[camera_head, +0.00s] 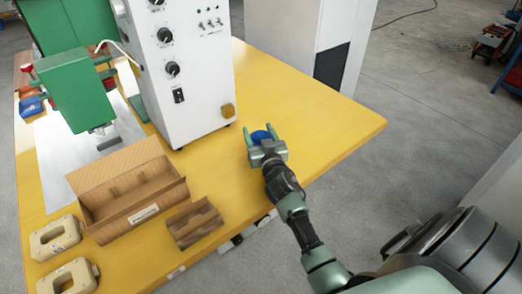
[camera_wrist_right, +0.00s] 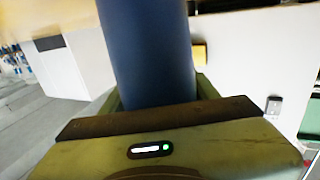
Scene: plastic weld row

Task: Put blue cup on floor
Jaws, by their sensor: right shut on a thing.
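The blue cup (camera_head: 261,136) is between the fingers of my right gripper (camera_head: 265,143), over the yellow table near its right side. In the right wrist view the cup (camera_wrist_right: 148,50) stands up large from my right gripper (camera_wrist_right: 155,105), which is shut on it. I cannot tell whether the cup touches the table top. The grey floor (camera_head: 405,125) shows beyond the table's right edge. My left gripper is not in view.
The yellow table (camera_head: 320,120) carries a white control box (camera_head: 190,70), a green machine (camera_head: 72,88), an open cardboard box (camera_head: 130,190) and a small brown piece (camera_head: 194,222). A white cabinet (camera_head: 300,35) stands behind.

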